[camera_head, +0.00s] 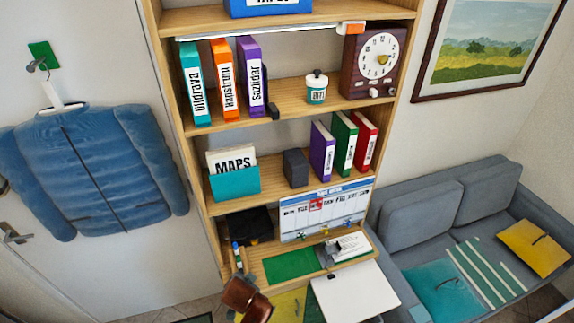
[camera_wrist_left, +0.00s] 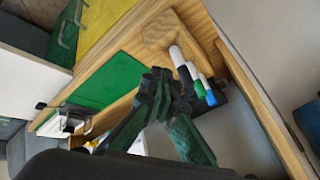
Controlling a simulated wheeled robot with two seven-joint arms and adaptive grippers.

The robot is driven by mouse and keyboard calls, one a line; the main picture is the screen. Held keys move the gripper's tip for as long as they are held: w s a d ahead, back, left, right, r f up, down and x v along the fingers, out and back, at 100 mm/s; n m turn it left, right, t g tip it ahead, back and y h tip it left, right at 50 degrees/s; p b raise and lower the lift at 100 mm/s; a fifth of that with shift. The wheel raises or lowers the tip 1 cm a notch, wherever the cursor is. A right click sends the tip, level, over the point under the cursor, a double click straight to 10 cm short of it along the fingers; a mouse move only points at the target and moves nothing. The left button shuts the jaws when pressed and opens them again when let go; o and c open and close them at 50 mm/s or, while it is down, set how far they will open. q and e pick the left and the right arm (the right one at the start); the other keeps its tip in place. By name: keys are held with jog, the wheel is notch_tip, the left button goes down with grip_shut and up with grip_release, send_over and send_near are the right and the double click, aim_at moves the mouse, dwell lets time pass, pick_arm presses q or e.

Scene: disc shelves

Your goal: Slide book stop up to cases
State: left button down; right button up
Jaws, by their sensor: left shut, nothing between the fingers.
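On the middle shelf stand purple (camera_head: 322,152), green (camera_head: 344,142) and red (camera_head: 365,140) cases, leaning slightly. A dark grey block (camera_head: 295,168), possibly the book stop, stands to their left with a gap. On the shelf above, teal (camera_head: 195,85), orange (camera_head: 224,80) and purple (camera_head: 250,78) cases stand at the left. A small dark piece (camera_head: 273,110) sits just right of them; I cannot tell which dark piece is the stop. My left gripper (camera_wrist_left: 156,85) is shut and empty, low by the desk board and pens. My right gripper is not in view.
A teal MAPS holder (camera_head: 235,182) stands left on the middle shelf. A white cup (camera_head: 316,88) and a clock (camera_head: 375,62) stand on the upper shelf. Pens (camera_wrist_left: 190,75) stand close to my left gripper. A green mat (camera_head: 290,262) lies on the lowest board.

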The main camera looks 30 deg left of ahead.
pick_arm(q)
jog(key=w+a+r+t+y, duration=0.1)
jog(key=w+a+r+y, duration=0.15)
jog(key=w+r, duration=0.85)
jog(key=m+t+y, duration=0.2)
jog(key=m+y, duration=0.2)
jog(key=y, duration=0.6)
send_near(289, 117)
jog(key=a+p, duration=0.1)
jog(key=a, duration=0.1)
jog(key=w+a+r+p, duration=0.1)
jog(key=a+p, duration=0.1)
jog(key=w+a+r+p, duration=0.1)
jog(key=a, duration=0.1)
jog(key=shift+w+a+r, duration=0.1)
jog(key=shift+w+a, duration=0.1)
jog(key=shift+a, duration=0.15)
jog(key=shift+s+a+p, duration=0.25)
jog(key=shift+s+p, duration=0.15)
jog(key=shift+s, duration=0.1)
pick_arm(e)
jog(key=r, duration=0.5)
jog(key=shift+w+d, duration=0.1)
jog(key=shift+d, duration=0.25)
